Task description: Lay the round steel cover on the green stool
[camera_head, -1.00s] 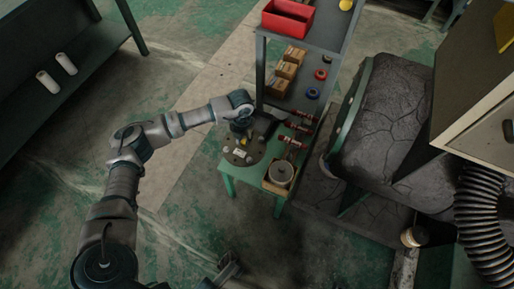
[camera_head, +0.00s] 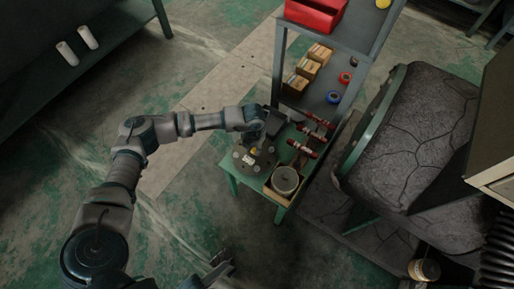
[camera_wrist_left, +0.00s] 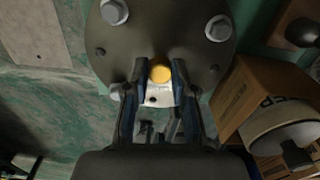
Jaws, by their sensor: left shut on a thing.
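The round steel cover (camera_head: 262,163) is a dark grey disc with bolt heads around its rim, a pale label and a yellow spot. My left gripper (camera_head: 260,141) comes in from above and is shut on the cover near its middle. The left wrist view shows the cover (camera_wrist_left: 165,30) ahead, with the fingers (camera_wrist_left: 158,78) on either side of the yellow spot and label. The green stool (camera_head: 231,167) is under the cover; I cannot tell whether they touch. Part of my right gripper (camera_head: 222,263) shows low in the head view, its fingers unclear.
On the stool's front right, an open cardboard box (camera_head: 272,193) holds a round canister (camera_head: 286,179). Several red-and-dark cylinders (camera_head: 303,149) lie at the right. A shelf (camera_head: 322,103) with boxes and rings adjoins behind. A cracked dark block (camera_head: 415,130) stands to the right.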

